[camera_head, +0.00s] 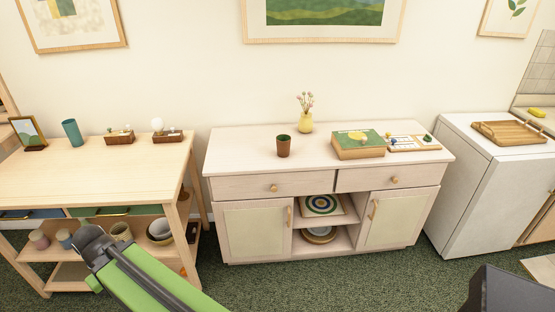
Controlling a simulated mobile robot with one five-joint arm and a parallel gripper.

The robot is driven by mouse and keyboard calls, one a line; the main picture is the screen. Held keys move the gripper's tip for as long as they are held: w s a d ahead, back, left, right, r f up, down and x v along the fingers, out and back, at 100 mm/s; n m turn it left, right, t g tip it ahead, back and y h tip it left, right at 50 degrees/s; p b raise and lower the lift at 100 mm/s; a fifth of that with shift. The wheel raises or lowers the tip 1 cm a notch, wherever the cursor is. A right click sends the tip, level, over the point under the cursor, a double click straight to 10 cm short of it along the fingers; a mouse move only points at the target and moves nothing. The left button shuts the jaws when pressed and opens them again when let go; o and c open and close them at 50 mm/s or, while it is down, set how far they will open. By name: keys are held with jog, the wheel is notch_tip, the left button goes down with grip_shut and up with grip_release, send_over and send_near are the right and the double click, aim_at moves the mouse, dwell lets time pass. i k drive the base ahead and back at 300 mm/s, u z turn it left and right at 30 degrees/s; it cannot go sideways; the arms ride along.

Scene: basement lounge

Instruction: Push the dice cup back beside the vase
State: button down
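The dice cup (283,147), a brown cup with a dark green inside, stands upright on the sideboard top (235,150), left of its middle and near the front. The vase (305,122) is small and yellow with a few pink flowers. It stands behind the cup and a little to its right, with a gap between them. My green and black arm reaches in from the bottom at lower left, below and well away from the cup. My gripper's fingertips do not show.
A green-topped game box (358,144) and a board with small pieces (412,143) lie right of the vase. The sideboard top left of the cup is clear. A wooden table (90,172) stands at left, a white appliance (475,180) at right.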

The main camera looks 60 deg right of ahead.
aim_at(283, 146)
jog(key=z, duration=0.2)
jog(key=i, duration=0.8)
jog(key=u, duration=0.3)
jog(key=k, duration=0.7)
jog(key=z, duration=0.2)
jog(key=i, duration=0.85)
